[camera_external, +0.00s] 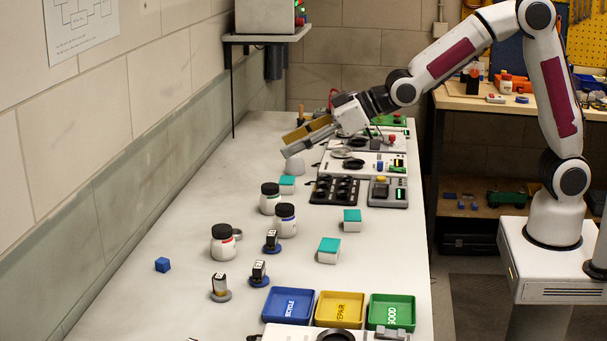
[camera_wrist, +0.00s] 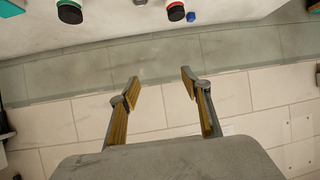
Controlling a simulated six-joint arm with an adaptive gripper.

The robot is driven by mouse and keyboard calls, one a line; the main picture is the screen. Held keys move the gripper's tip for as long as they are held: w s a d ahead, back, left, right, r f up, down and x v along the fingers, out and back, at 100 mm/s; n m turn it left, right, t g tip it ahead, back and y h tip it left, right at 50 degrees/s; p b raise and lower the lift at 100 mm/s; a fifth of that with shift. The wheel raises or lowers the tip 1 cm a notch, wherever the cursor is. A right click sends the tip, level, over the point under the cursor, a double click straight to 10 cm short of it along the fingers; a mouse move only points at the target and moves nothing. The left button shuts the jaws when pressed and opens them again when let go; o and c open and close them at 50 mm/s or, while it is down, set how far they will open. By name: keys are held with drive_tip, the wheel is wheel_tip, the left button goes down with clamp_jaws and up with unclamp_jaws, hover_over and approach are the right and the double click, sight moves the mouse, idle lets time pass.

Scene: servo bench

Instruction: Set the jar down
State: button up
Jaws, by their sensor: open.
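Three white jars with black lids stand upright on the bench (camera_external: 165,300): one at the back (camera_external: 270,204), one with a blue band (camera_external: 285,226) and one with a red band (camera_external: 223,247). I cannot tell which is the task's jar. My gripper (camera_external: 292,147) is above the far part of the bench, pointing left toward the wall, apart from the jars. In the wrist view my gripper (camera_wrist: 160,86) is open with nothing between its fingers. That view also shows a green-banded jar (camera_wrist: 69,12) and a red-banded jar (camera_wrist: 175,12) at the top edge.
Blue (camera_external: 289,306), yellow (camera_external: 340,309) and green (camera_external: 391,312) trays lie at the front. Teal-topped boxes (camera_external: 328,256), small dark-based parts and a blue cube (camera_external: 162,265) stand around the jars. Device panels (camera_external: 361,164) line the back right. The left front is clear.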

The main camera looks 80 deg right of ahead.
drive_tip(key=s+d+r+g+h, duration=0.1)
drive_tip(key=s+d+r+g, duration=0.15)
drive_tip(key=s, duration=0.65)
drive_tip(key=s+d+r+g, duration=0.1)
drive_tip(key=s+d, duration=0.2)
drive_tip(key=s, duration=0.7)
drive_tip(key=s+f+g, duration=0.1)
drive_tip(key=s+f, duration=0.1)
drive_tip(key=s, duration=0.9)
drive_tip(key=s+d+f+m+g, duration=0.1)
drive_tip(key=s+f+g, duration=0.1)
drive_tip(key=s, duration=1)
drive_tip(key=shift+s+d+m, duration=0.15)
drive_tip(key=shift+d+m, duration=0.15)
idle(3.5)
